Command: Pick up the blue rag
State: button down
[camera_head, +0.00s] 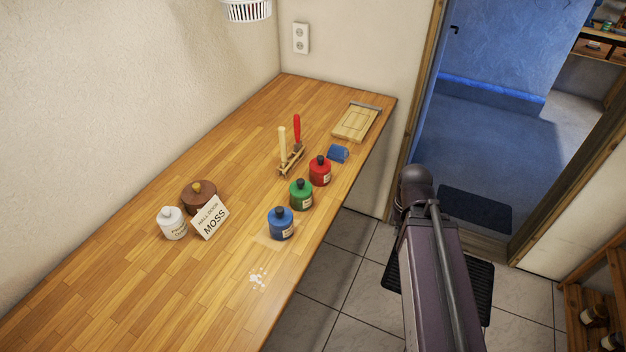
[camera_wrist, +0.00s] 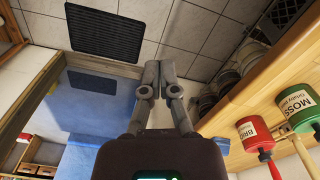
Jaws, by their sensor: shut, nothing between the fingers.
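The blue rag (camera_head: 338,153) is a small folded bundle on the wooden workbench (camera_head: 130,270), near its right edge. It lies between the red bottle (camera_head: 320,171) and a light wooden board (camera_head: 356,123). In the wrist view a small blue patch at the bench edge (camera_wrist: 222,145) looks like the rag. My gripper (camera_wrist: 158,68) is shut and empty, its fingers together over the tiled floor beside the bench, apart from the rag. In the head view my arm is right of the bench; the fingers cannot be made out there.
Green (camera_head: 301,195) and blue (camera_head: 281,223) bottles stand along the bench edge. A tool rack (camera_head: 291,161) with two upright handles stands left of the rag. A MOSS card (camera_head: 211,217), brown pot (camera_head: 199,196) and white bottle (camera_head: 172,223) are farther left. A doorway lies right.

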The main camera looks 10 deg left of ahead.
aim_at(336, 153)
jog(key=k, duration=1.3)
jog(key=z, duration=0.35)
jog(key=i, duration=1.25)
jog(key=u, duration=0.55)
jog(key=i, duration=0.5)
jog(key=u, duration=0.3)
